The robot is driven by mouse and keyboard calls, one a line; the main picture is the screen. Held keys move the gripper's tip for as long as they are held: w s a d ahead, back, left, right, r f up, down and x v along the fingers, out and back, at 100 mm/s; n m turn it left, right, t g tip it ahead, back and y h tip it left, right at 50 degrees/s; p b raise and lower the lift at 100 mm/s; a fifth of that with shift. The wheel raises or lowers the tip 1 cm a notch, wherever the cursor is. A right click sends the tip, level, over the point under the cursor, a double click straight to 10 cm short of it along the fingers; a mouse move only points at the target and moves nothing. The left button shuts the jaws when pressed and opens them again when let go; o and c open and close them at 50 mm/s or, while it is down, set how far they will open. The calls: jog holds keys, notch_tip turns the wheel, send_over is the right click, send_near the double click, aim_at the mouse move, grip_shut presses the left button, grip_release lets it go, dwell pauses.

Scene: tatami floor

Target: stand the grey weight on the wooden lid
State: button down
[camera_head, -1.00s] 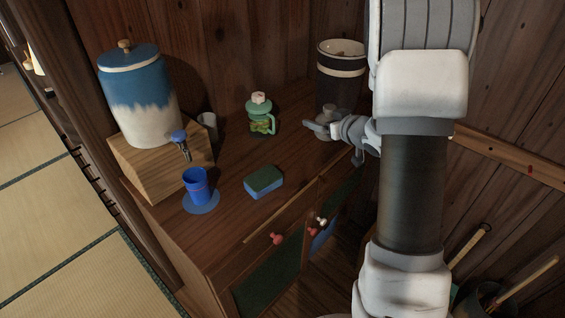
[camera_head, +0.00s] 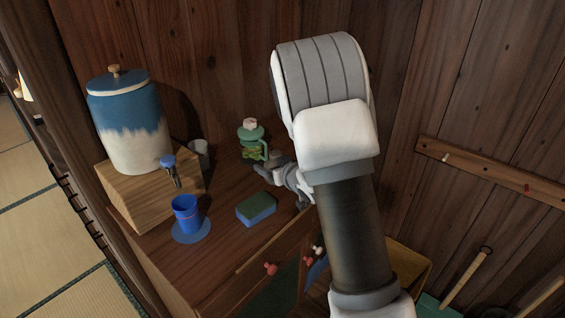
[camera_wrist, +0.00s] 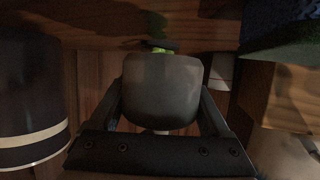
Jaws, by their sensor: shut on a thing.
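My gripper (camera_head: 268,167) is low over the cabinet top, just in front of the green jar and behind the sponge. In the wrist view, its two fingers are shut on the grey weight (camera_wrist: 162,88), a smooth rounded block between them. In the head view the weight is small, dark and hard to tell from the fingers. The dark crock (camera_wrist: 28,95) with a pale band stands at the left of the wrist view. It is hidden behind my arm in the head view. I cannot make out the wooden lid in either current view.
The green jar (camera_head: 250,142) is close to my gripper. The sponge (camera_head: 257,208), a blue cup (camera_head: 185,209) on a blue coaster and a grey cup (camera_head: 199,153) stand nearby. A blue-and-white dispenser (camera_head: 130,130) stands on a wooden block (camera_head: 125,193) at the left.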

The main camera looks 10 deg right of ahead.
jog(key=shift+w+f+b, duration=0.1)
jog(key=shift+f+b, duration=0.5)
jog(key=shift+f, duration=1)
jog(key=shift+f+b, duration=0.3)
grip_release()
jog(key=shift+a+p, duration=0.1)
jog(key=shift+p, duration=0.3)
jog(key=p+v, duration=0.8)
jog(key=v, duration=0.9)
jog(key=shift+r+p, duration=0.15)
jog(key=shift+p, duration=0.25)
